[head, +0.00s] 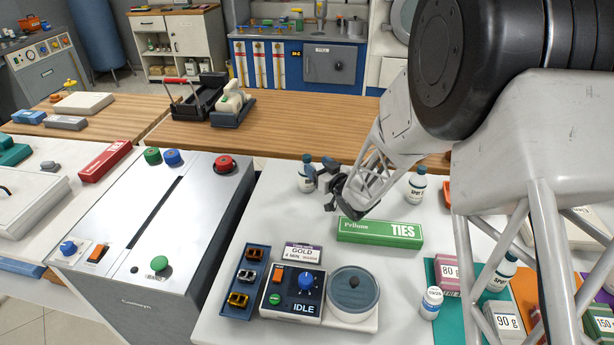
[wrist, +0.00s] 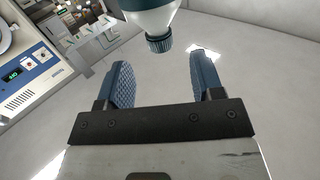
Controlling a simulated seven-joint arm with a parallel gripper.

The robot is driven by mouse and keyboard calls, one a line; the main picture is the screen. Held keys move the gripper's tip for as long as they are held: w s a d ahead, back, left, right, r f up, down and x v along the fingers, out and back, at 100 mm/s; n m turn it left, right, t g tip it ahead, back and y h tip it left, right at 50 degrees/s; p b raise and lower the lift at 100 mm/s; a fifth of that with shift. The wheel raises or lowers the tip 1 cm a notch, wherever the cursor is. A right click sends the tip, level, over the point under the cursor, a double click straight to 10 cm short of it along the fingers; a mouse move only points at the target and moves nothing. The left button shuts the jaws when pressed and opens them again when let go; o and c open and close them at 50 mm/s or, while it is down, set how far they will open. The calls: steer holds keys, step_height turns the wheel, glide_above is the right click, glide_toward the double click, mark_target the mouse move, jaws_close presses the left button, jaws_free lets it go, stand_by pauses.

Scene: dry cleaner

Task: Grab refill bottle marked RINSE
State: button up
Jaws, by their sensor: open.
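My gripper (head: 325,190) is open above the white table, with nothing between its jaws. In the wrist view its two blue pads (wrist: 164,78) are spread apart. A white bottle with a dark blue cap (wrist: 150,14) is just beyond the fingertips, roughly in line with the gap. In the head view a white bottle (head: 305,182) stands next to the gripper, which partly covers it. Another white, dark-capped bottle (head: 416,190) stands to the right, and one more (head: 502,274) is partly behind my arm. I cannot read RINSE on any label.
A green TIES box (head: 380,231) lies in front of the gripper. A timer panel (head: 293,294) and a round grey-lidded pot (head: 353,292) are nearer. A small white bottle (head: 432,302) and several labelled boxes are at right. A wooden counter (head: 300,132) runs behind.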

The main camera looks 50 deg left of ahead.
mark_target(309, 159)
steer(key=shift+a, duration=1.25)
steer(key=shift+a, duration=0.1)
steer(key=shift+a, duration=2.5)
jaws_close()
